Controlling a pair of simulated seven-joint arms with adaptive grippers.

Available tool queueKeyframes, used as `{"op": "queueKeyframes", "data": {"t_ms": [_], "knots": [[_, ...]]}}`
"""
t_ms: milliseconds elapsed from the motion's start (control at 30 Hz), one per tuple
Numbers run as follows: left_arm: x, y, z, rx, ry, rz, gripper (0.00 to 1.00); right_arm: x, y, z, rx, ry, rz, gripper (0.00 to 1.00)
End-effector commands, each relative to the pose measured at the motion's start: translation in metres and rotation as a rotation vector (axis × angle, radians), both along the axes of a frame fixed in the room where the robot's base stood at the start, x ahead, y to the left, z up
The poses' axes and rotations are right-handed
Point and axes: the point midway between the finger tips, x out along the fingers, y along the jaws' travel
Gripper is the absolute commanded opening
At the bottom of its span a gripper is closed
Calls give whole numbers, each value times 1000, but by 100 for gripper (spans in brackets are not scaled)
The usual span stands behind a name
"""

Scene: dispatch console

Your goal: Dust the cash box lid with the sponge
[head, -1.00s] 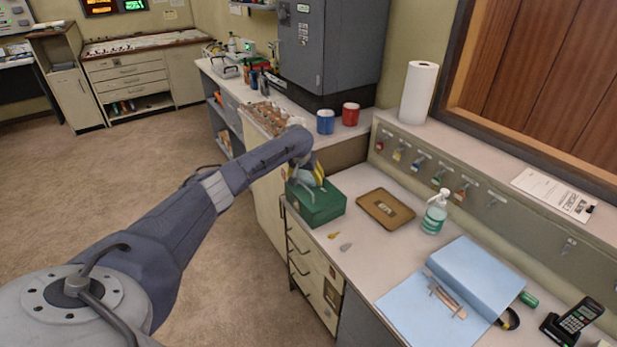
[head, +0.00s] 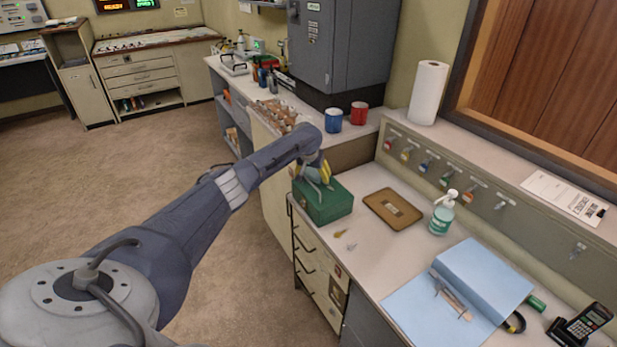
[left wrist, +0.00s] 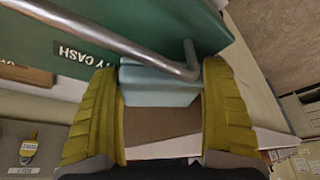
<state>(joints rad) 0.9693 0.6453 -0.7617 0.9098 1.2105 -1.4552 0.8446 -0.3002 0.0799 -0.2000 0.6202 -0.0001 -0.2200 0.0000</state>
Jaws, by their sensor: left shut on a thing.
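My left gripper (head: 318,180) is over the lid, with yellow fingers. In the left wrist view my gripper (left wrist: 162,125) is shut on a pale teal block, the sponge (left wrist: 155,90). The sponge is by the handle's bent end; I cannot tell whether it touches the lid. My right gripper is not in view.
A blue binder (head: 483,278) and phone (head: 580,325) lie nearer.

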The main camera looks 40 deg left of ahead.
Motion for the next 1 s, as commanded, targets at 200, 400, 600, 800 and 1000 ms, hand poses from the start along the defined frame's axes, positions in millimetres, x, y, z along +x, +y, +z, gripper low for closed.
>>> {"op": "queueKeyframes", "data": {"t_ms": [200, 400, 600, 800, 1000], "knots": [[7, -5, 1, -4, -2, -2, 36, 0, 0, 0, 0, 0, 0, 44], [20, -12, 2, -7, -4, -2, 36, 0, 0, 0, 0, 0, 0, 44], [32, -17, 2, -6, -5, -2, 36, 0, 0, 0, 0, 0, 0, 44], [36, -18, 3, -5, -5, -3, 35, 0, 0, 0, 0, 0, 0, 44], [36, -18, 3, -4, -6, -4, 35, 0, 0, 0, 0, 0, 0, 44]]}}
